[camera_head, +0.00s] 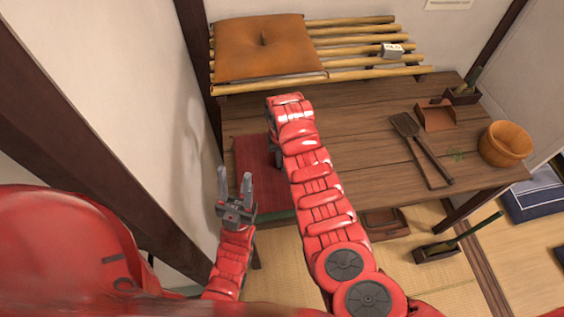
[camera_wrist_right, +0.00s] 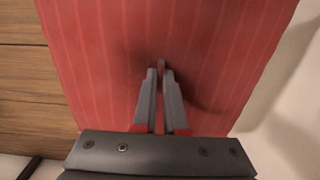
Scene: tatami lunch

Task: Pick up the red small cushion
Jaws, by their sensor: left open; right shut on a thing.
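The red small cushion (camera_head: 252,160) lies flat on the left end of the wooden table, partly hidden by my right arm. In the right wrist view the cushion (camera_wrist_right: 215,50) fills most of the picture, with faint stripes. My right gripper (camera_wrist_right: 162,72) is over its middle, its fingers close together on a small pinch of the red cloth. In the head view the right gripper is mostly hidden behind its own wrist. My left gripper (camera_head: 236,180) is open and empty, fingers pointing up, in front of the cushion's near left part.
A bamboo rack (camera_head: 360,60) at the back holds a brown cushion (camera_head: 262,45) and a small white box (camera_head: 392,50). The wall is close on the left.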

